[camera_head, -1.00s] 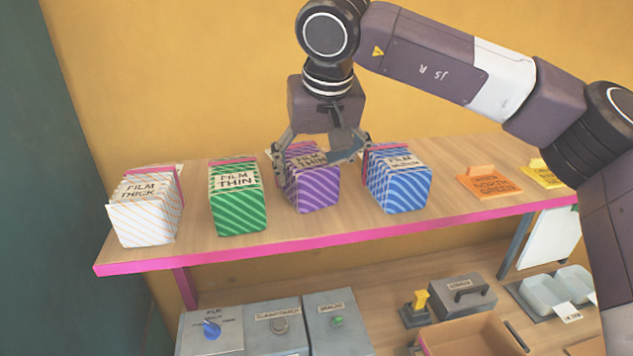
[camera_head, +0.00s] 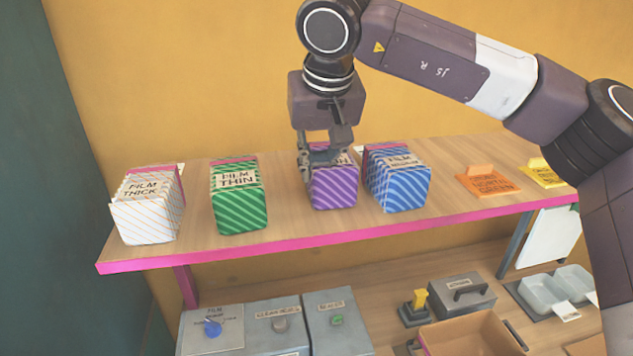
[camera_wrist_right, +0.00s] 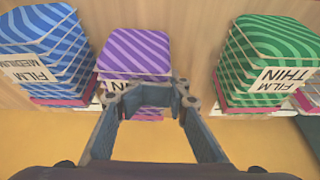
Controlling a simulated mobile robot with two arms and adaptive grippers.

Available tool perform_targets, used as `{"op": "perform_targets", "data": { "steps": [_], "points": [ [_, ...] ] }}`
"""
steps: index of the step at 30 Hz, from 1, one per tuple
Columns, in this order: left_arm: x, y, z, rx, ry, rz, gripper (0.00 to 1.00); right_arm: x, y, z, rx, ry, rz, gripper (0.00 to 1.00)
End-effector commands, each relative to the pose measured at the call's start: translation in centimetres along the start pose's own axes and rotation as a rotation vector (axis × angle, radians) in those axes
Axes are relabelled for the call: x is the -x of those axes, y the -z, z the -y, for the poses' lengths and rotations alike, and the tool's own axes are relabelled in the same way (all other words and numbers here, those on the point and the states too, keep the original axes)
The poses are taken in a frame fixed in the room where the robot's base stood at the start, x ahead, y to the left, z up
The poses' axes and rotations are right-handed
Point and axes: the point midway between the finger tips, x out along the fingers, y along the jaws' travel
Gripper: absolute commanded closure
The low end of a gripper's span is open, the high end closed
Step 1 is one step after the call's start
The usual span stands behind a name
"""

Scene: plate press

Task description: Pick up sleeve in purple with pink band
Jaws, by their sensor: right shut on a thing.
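The purple striped film sleeve (camera_head: 335,193), with a pink band at its back and a label on top, stands on the upper shelf. It also shows in the wrist view (camera_wrist_right: 137,50). My right gripper (camera_head: 322,165) reaches down from above and is shut on the sleeve at its rear top part. In the wrist view the fingertips (camera_wrist_right: 150,88) come close together at the sleeve's label and pink band, partly covering them. The sleeve appears to still rest on the shelf. My left gripper is not in view.
The blue medium film stack (camera_head: 400,188) is close on the right of the purple one. The green thin stack (camera_head: 240,208) and white thick stack (camera_head: 148,215) stand left. Orange (camera_head: 488,182) and yellow cards lie right. Controls and an open box (camera_head: 470,338) are below.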

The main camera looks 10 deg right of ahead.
Motion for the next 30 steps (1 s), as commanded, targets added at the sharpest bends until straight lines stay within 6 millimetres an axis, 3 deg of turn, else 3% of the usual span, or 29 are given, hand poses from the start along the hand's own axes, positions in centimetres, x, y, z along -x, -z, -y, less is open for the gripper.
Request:
{"op": "perform_targets", "data": {
  "steps": [8,14,22,30],
  "points": [
    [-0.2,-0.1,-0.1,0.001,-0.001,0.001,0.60,-0.6,-0.4,-0.4,-0.001,-0.013,0.019,1.00],
    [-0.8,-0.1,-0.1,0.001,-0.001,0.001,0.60,1.2,0.5,-0.2,-0.003,-0.009,0.013,1.00],
    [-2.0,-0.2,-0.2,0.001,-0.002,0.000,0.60,7.8,3.2,0.0,-0.003,-0.004,0.008,1.00],
    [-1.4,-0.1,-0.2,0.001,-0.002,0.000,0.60,13.9,5.8,0.0,-0.002,-0.004,0.008,1.00]
  ]
}}
